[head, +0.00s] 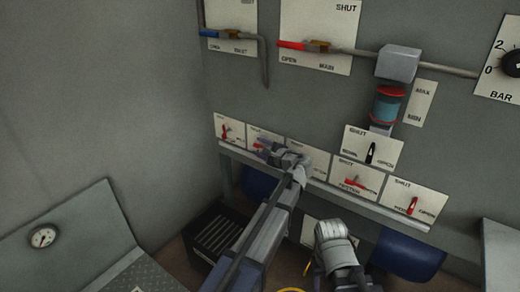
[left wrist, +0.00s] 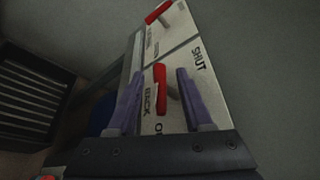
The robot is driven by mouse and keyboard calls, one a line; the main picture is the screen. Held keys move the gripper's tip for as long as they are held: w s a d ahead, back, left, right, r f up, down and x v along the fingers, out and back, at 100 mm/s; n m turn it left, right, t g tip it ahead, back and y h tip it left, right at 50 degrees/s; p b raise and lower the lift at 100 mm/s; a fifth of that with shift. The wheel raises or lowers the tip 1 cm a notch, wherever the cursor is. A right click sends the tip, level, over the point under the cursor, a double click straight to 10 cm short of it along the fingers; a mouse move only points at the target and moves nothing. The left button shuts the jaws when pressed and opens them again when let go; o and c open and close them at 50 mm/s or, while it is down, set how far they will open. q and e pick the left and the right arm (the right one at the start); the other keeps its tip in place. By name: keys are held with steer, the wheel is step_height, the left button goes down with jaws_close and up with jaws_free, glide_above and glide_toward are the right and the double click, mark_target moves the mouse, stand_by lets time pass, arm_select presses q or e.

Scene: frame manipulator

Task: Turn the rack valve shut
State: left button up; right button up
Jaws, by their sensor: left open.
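The rack valve is a red lever (left wrist: 161,90) on a pale plate marked RACK and SHUT, with part of another word cut off. My left gripper (left wrist: 159,74) is open, with one purple finger on each side of the red lever. I cannot tell if either finger touches it. In the head view the left gripper (head: 270,151) is at the plate.
A neighbouring plate with a red lever (left wrist: 158,13) lies close by. More lever plates stand to the right, one with a black lever (head: 370,153). A ledge (head: 330,190) runs below the row. A dark crate (head: 214,236) and blue bins (head: 408,255) are underneath.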

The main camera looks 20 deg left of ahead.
arm_select(q)
jaws_close()
stand_by(0.5)
